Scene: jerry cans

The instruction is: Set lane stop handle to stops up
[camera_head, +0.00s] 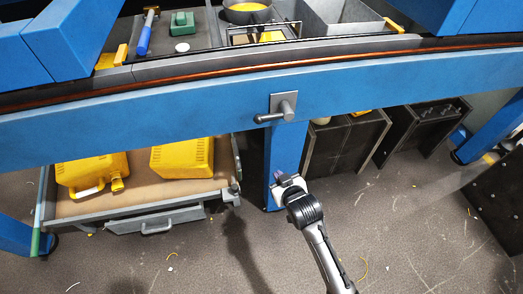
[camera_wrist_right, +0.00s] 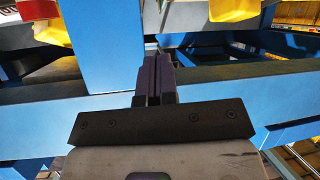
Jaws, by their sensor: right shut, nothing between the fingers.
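The lane stop handle is a dark grey lever (camera_head: 268,117) on a grey square plate (camera_head: 284,104), fixed to the front of the blue beam (camera_head: 390,88). The lever points left from its pivot and lies nearly level. My right gripper (camera_head: 284,177) is below the plate in the head view, in front of the blue leg, apart from the lever. In the right wrist view the right gripper's fingers (camera_wrist_right: 157,65) are together with nothing between them. The handle is not clearly visible in that view. My left gripper is not in view.
A grey cart (camera_head: 195,188) with yellow jerry cans (camera_head: 180,157) stands at the left under the beam. Black crates (camera_head: 340,148) stand to the right of the blue leg (camera_head: 283,148). A bench above the beam holds a hammer, a green can and a bowl. Yellow scraps lie on the floor.

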